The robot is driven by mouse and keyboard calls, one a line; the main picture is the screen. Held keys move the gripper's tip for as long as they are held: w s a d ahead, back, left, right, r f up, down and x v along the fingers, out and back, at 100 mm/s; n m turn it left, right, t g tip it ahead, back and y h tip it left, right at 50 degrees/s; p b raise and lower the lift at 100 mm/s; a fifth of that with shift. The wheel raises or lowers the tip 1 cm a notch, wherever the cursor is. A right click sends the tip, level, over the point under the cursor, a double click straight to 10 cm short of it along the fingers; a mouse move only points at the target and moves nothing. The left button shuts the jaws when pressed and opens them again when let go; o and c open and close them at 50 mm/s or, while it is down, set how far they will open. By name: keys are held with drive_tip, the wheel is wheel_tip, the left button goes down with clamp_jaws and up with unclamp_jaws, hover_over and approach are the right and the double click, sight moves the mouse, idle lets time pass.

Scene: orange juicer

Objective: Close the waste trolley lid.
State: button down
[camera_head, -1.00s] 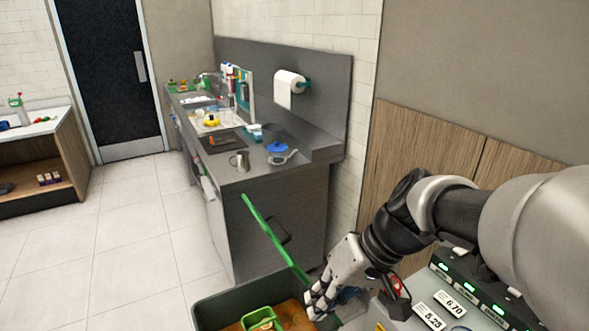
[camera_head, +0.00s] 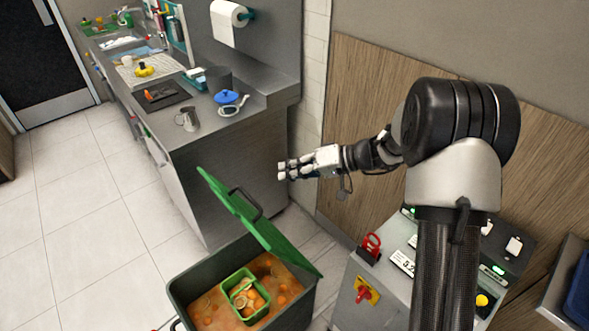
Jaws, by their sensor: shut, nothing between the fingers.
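The waste trolley (camera_head: 180,290) is a dark green open bin at the bottom of the view. It holds orange waste and a small green container (camera_head: 238,275). Its green lid (camera_head: 262,228) stands open along the far side of the bin, steeply tilted, and I see it nearly edge-on. A dark handle (camera_head: 246,203) is on the lid's far face. My gripper (camera_head: 282,171) is shut and empty, pointing left. In the picture it is above and right of the lid's raised end, apart from it, in front of the steel counter's end.
The steel counter (camera_head: 225,150) with a jug (camera_head: 188,119) and a blue-lidded pot (camera_head: 229,98) stands behind the lid. The grey machine (camera_head: 340,300) with a red handle is right of the trolley. Clear tiled floor (camera_head: 85,240) lies to the left.

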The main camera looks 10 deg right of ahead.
drive_tip(key=a+f+b, duration=0.1)
drive_tip(key=a+f, duration=0.3)
drive_tip(key=a, duration=0.3)
drive_tip(key=shift+a+f, duration=0.3)
drive_tip(key=shift+f, duration=0.1)
drive_tip(key=shift+f+b, duration=0.1)
drive_tip(key=shift+b, duration=0.25)
